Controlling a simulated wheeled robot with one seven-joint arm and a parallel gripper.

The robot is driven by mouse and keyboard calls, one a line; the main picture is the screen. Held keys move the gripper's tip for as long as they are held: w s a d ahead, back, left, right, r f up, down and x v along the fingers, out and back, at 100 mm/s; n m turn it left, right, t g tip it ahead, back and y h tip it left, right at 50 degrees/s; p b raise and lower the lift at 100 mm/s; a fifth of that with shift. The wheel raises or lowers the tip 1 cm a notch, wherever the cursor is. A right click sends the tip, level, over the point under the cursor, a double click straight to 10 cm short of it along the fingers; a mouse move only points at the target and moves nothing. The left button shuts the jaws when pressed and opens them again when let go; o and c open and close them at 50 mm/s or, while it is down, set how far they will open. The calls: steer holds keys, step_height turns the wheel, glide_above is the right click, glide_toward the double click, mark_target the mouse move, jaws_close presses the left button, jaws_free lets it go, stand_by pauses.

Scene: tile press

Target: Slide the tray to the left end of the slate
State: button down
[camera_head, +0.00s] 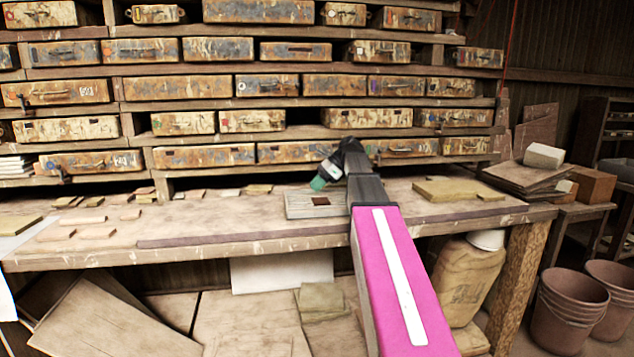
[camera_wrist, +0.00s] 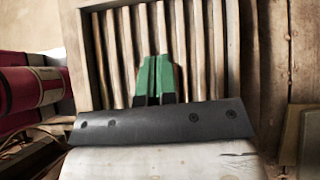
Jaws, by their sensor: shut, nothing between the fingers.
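A flat grey wooden tray (camera_head: 296,208) with a small dark square on it lies on the bench, left of my forearm. The slate appears to be the long dark strip (camera_head: 230,239) along the bench's front edge; my arm crosses in front of it. The tray lies behind the strip, right of its left end. My gripper (camera_head: 318,184) is by the tray's back edge, its green fingertips together and empty. Whether they touch the tray cannot be told. In the wrist view the fingertips (camera_wrist: 156,76) are in front of a ribbed wooden frame (camera_wrist: 215,60).
Shelves of worn metal boxes (camera_head: 203,157) rise behind the bench. Small tiles (camera_head: 97,232) lie at the bench's left, and a flat board (camera_head: 450,190) lies to the right. Bare bench top (camera_head: 190,221) shows left of the tray.

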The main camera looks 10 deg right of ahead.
mark_target(294, 204)
steer(key=x, duration=0.5)
steer(key=shift+s+f, duration=0.1)
steer(key=a, duration=0.3)
steer(key=shift+a+f, duration=0.15)
steer(key=shift+f, duration=0.05)
steer(key=shift+a, duration=0.55)
steer(key=shift+a, duration=0.1)
steer(key=a, duration=4.1)
steer(key=shift+d, duration=0.15)
